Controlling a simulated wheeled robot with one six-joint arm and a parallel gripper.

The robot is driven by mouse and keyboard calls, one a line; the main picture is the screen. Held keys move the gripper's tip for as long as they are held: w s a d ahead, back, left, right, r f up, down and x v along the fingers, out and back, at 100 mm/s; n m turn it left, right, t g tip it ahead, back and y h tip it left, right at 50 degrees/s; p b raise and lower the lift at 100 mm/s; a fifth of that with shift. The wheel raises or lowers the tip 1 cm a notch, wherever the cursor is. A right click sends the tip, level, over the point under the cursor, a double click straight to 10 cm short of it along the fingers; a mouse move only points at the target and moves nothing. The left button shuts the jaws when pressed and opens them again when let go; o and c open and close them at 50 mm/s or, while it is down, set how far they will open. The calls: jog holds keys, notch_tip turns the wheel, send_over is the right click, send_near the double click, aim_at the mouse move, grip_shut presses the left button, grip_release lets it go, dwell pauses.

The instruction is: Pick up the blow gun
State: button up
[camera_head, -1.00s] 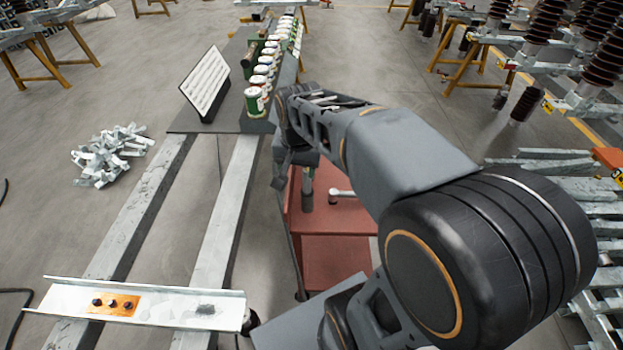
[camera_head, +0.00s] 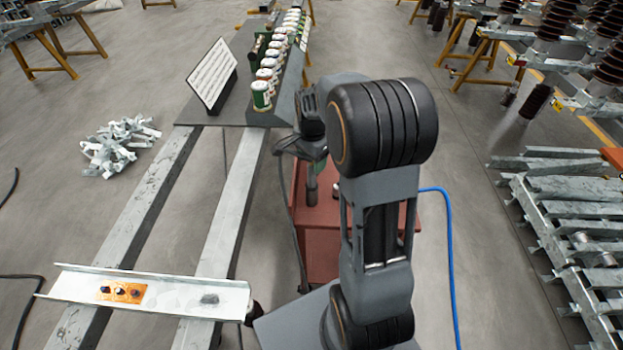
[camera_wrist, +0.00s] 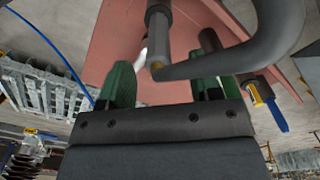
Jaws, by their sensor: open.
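My gripper (camera_head: 314,148) is over the red cart in the head view, partly hidden by my arm. In the wrist view its green fingers (camera_wrist: 165,82) stand apart. A grey cylindrical tool (camera_wrist: 158,35) with a brass-coloured tip and a curved dark tube shows between and beyond them; I cannot tell whether they touch it. A grey upright cylinder also shows below my gripper in the head view (camera_head: 311,186). A blue and yellow piece (camera_wrist: 276,115) lies right of the fingers in the wrist view. I cannot tell for sure which is the blow gun.
The red cart (camera_head: 322,255) stands below my arm. A blue hose (camera_head: 449,235) runs down its right side. On the left are steel beams (camera_head: 233,195), a channel piece (camera_head: 180,297) and a row of cans (camera_head: 262,96). A steel rack (camera_head: 575,225) is at right.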

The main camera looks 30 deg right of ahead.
aim_at(312, 173)
jog(key=shift+s+f+p, duration=0.15)
jog(key=shift+f+p, duration=0.25)
jog(key=shift+f, duration=2.35)
jog(key=shift+c, duration=0.2)
jog(key=c, duration=0.9)
jog(key=shift+r, duration=0.1)
jog(key=shift+c, duration=0.2)
